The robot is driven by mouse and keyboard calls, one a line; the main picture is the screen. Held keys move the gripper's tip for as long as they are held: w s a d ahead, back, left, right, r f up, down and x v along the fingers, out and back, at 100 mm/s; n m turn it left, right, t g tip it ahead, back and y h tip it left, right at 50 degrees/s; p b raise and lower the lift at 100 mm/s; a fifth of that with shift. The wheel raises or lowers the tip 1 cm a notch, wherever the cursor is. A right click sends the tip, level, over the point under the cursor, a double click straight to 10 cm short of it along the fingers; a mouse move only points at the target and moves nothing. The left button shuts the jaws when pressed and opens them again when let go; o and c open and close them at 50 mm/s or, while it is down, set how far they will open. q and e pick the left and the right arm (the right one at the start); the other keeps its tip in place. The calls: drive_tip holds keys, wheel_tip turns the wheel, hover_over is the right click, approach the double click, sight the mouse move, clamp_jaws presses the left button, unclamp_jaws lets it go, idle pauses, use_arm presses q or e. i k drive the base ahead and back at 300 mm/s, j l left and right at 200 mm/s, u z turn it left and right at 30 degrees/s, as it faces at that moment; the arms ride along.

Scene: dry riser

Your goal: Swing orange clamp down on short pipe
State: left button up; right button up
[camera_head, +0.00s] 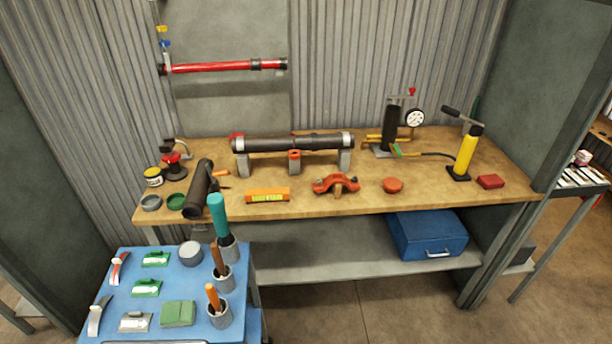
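A short dark pipe (199,188) lies at the left of the wooden bench, its near end toward the front edge. A small orange piece (221,173) shows just right of it; I cannot tell whether it is the clamp's arm or whether it touches the pipe. An orange-red clamp-like fitting (336,184) lies at the front middle of the bench, apart from the short pipe. Neither of my grippers is in view.
A longer dark pipe (293,143) rests on grey supports at the back of the bench (440,193). An orange level (267,195), a red cap (393,185) and a yellow pump (466,154) stand around. A blue tool cart (172,275) stands at front left.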

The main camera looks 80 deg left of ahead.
sight(212, 175)
drive_tip(key=k+l+u, duration=0.1)
drive_tip(key=l+u, duration=0.3)
drive_tip(key=u, duration=3.1)
